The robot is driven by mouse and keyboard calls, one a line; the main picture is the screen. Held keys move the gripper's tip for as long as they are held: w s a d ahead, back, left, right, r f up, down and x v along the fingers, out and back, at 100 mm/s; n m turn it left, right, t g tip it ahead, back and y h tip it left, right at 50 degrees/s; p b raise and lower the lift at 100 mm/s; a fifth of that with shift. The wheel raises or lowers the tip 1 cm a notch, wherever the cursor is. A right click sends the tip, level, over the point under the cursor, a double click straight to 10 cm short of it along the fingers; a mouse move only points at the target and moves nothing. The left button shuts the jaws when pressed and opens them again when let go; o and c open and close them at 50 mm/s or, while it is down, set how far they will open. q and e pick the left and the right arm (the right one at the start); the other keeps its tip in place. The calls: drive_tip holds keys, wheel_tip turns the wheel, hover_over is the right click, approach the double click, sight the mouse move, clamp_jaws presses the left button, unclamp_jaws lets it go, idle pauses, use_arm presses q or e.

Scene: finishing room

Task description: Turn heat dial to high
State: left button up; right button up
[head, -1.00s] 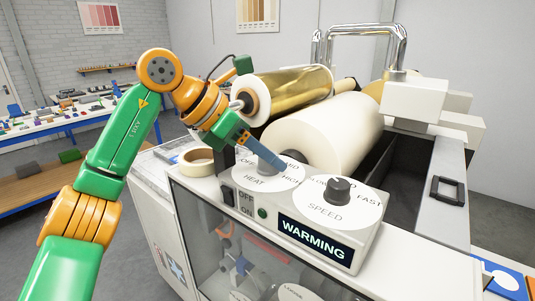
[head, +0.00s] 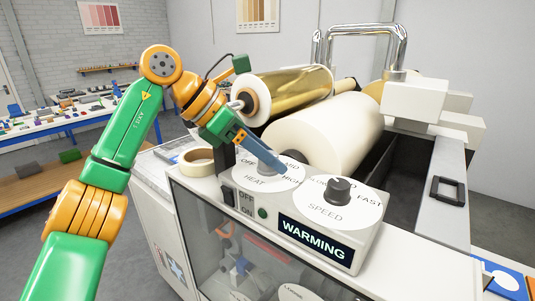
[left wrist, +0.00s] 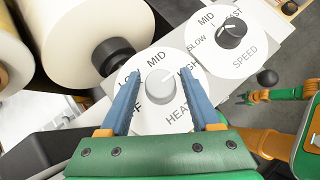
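The heat dial is a pale grey knob (left wrist: 160,84) on a white round plate marked OFF, LOW, MID and HIGH. In the left wrist view it sits between the two blue fingers of my left gripper (left wrist: 158,76), which are apart, with a gap on each side of the knob. In the head view my left gripper (head: 279,167) reaches down over the heat dial (head: 267,161) and partly hides it. The knob's pointer setting is hard to make out. In the left wrist view a green and orange arm at right appears to be my right one; its gripper (left wrist: 243,98) is too small to judge.
The speed dial (head: 338,190) stands just right of the heat dial. A display (head: 316,240) reads WARMING, beside an OFF/ON switch (head: 228,197). A cream roller (head: 325,130) and a gold foil roll (head: 290,93) lie close behind. A tape roll (head: 196,161) sits at left.

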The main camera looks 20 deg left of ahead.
use_arm(q)
drive_tip(key=shift+o, duration=0.2)
drive_tip(key=v, duration=0.6)
drive_tip(key=shift+s+a+r, duration=0.1)
drive_tip(key=shift+a+r, duration=0.05)
drive_tip(key=shift+s+a+r, duration=0.25)
drive_tip(key=shift+w, duration=0.15)
